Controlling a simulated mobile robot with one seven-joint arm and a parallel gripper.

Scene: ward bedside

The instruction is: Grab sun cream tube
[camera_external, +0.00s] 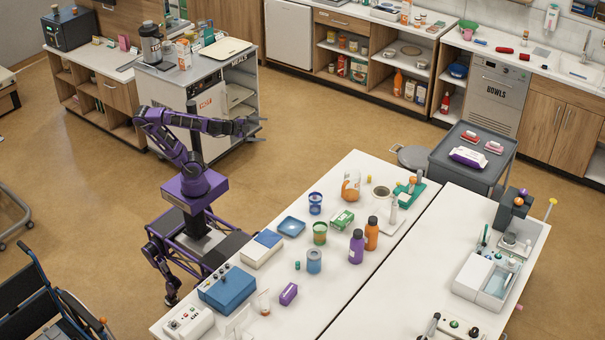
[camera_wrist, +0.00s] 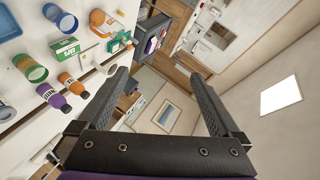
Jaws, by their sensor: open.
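I cannot pick out a sun cream tube for certain in either view. On the white table (camera_external: 335,315) stand an orange bottle (camera_external: 371,235) and a purple bottle (camera_external: 356,248), both with dark caps. The wrist view shows the same orange bottle (camera_wrist: 73,86) and purple bottle (camera_wrist: 52,95) at the left. My gripper (camera_external: 258,126) is raised over the floor beyond the table, near the meals cart, apart from the table items. In the wrist view my gripper (camera_wrist: 157,76) is open, with nothing between its fingers.
The table also holds a green-and-white box (camera_external: 342,219), a blue cup (camera_external: 315,203), a blue dish (camera_external: 291,226) and a purple box (camera_external: 288,294). The meals cart (camera_external: 203,122) stands near my arm. A grey trolley (camera_external: 450,170) stands behind the table. Floor between is clear.

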